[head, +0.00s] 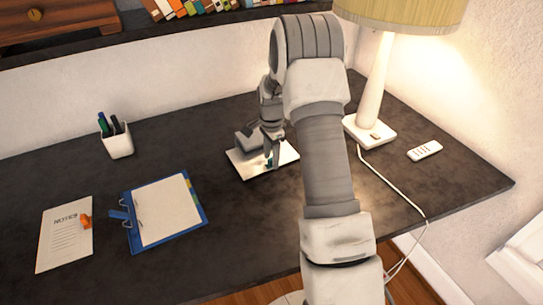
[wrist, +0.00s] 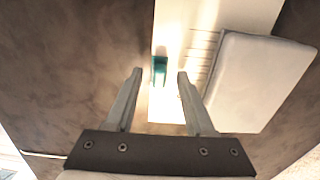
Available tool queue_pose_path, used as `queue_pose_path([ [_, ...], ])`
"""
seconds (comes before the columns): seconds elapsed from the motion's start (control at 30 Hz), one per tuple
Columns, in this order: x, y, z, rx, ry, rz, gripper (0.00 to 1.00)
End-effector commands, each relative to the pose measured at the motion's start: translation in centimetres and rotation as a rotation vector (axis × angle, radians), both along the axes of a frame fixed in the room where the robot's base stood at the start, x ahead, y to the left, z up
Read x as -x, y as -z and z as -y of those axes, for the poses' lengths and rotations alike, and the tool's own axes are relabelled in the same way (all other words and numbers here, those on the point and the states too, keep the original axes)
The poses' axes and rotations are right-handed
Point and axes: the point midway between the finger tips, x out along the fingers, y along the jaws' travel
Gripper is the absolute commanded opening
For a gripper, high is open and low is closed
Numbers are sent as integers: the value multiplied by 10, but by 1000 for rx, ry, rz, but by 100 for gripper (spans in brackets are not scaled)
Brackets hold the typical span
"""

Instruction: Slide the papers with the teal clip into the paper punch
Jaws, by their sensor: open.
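The papers (head: 247,168) lie on the dark desk in the head view, partly hidden by my arm. They also show as a white printed sheet (wrist: 180,22) in the wrist view. The teal clip (wrist: 159,70) is on the papers, between my fingertips in the picture, with a gap on each side. A grey block that looks like the paper punch (wrist: 262,80) lies beside or over the papers on the right; it also shows in the head view (head: 247,139). Whether the papers are inside it I cannot tell. My gripper (wrist: 159,73) is open, pointing down over the clip.
A blue clipboard (head: 128,225), a notice sheet (head: 52,247) with an orange clip and a pen cup (head: 117,142) stand at the left. A lamp (head: 366,125) with a cord and a remote (head: 425,151) are at the right. The desk in front is clear.

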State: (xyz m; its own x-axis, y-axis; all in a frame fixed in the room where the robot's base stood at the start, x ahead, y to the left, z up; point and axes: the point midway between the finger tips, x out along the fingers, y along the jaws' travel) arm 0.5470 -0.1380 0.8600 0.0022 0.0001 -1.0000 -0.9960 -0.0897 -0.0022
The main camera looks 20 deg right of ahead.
Motion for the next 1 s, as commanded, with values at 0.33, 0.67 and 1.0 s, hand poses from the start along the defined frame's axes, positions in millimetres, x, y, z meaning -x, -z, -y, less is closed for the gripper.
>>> queue_pose_path([
  [0.33,-1,-41,0,3,-1,5,54],
  [0.67,-1,-122,0,2,-1,5,54],
  [1.0,0,-171,0,0,-1,1,54],
])
